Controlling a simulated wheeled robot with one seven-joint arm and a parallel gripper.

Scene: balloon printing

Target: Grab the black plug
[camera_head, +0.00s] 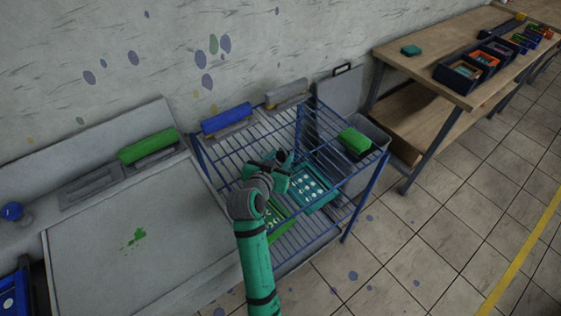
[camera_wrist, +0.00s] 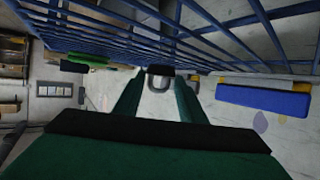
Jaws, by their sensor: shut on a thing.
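My gripper (camera_wrist: 160,82) shows in the wrist view with its two green fingers closed in around a small black piece, the black plug (camera_wrist: 160,70). A grey ring-shaped part shows just below the black piece, between the fingers. In the head view my gripper (camera_head: 281,162) is over the blue wire rack (camera_head: 230,165), close to the teal tray with white dots (camera_head: 309,186). I cannot make out the plug in the head view; the gripper and its small size hide it.
A green tray (camera_head: 275,218) is under my arm on the rack. A blue block (camera_head: 226,118) and a green block (camera_head: 148,146) are at the back. A green item (camera_head: 355,140) is at the rack's right. A wooden table (camera_head: 440,65) with boxes stands at the right.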

